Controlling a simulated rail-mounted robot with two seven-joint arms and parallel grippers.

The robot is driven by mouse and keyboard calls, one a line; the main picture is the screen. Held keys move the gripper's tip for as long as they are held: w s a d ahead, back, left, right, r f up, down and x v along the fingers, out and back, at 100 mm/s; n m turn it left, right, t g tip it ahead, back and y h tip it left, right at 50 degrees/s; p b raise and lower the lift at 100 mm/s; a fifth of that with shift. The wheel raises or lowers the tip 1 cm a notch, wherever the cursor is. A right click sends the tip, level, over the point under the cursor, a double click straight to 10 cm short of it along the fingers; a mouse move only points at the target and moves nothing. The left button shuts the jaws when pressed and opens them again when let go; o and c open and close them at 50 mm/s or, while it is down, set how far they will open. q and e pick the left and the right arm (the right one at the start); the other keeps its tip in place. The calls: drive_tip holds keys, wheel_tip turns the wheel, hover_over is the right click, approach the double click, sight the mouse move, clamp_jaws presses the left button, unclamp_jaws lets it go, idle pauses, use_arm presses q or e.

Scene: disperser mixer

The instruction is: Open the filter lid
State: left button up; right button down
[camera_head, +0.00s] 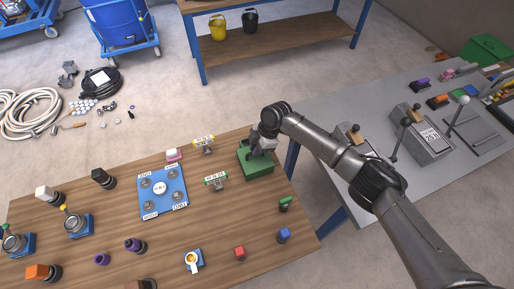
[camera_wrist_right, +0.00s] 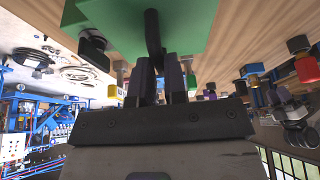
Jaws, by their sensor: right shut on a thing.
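A green box (camera_head: 256,165), which I take to be the filter, stands at the right back part of the wooden table. My right gripper (camera_head: 262,148) is over it, coming down from above, and hides part of its top. In the right wrist view, the green surface (camera_wrist_right: 190,22) fills the top, with a black handle (camera_wrist_right: 153,35) on it. The fingers of my right gripper (camera_wrist_right: 161,82) are closed around the end of this handle. I cannot tell whether the lid is raised. My left gripper is not in view.
A blue plate (camera_head: 161,193) with labelled knobs lies left of the green box. Small labelled stands (camera_head: 215,181) are close to it. Coloured buttons (camera_head: 239,253) line the table's front. A grey table (camera_head: 335,197) with levers is at the right, beyond a gap.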

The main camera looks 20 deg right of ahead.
idle(0.3)
drive_tip(key=shift+s+r+p, duration=0.15)
drive_tip(key=shift+r+p, duration=0.15)
drive_tip(key=shift+p, duration=0.2)
drive_tip(key=t+p, duration=0.1)
drive_tip(key=s+r+t+p, duration=0.1)
drive_tip(key=shift+d+n+p, duration=0.1)
drive_tip(key=shift+n+p, duration=0.2)
drive_tip(key=shift+p, duration=0.05)
drive_tip(key=s+t+p, duration=0.2)
drive_tip(key=t, duration=0.1)
drive_tip(key=shift+s+r+n+y+p, duration=0.15)
drive_tip(key=shift+r+n+y+p, duration=0.15)
drive_tip(key=shift+r+p, duration=0.1)
drive_tip(key=shift+s+d+p, duration=0.1)
drive_tip(key=shift+s+p, duration=0.2)
drive_tip(key=shift+p, duration=0.1)
drive_tip(key=shift+s, duration=0.15)
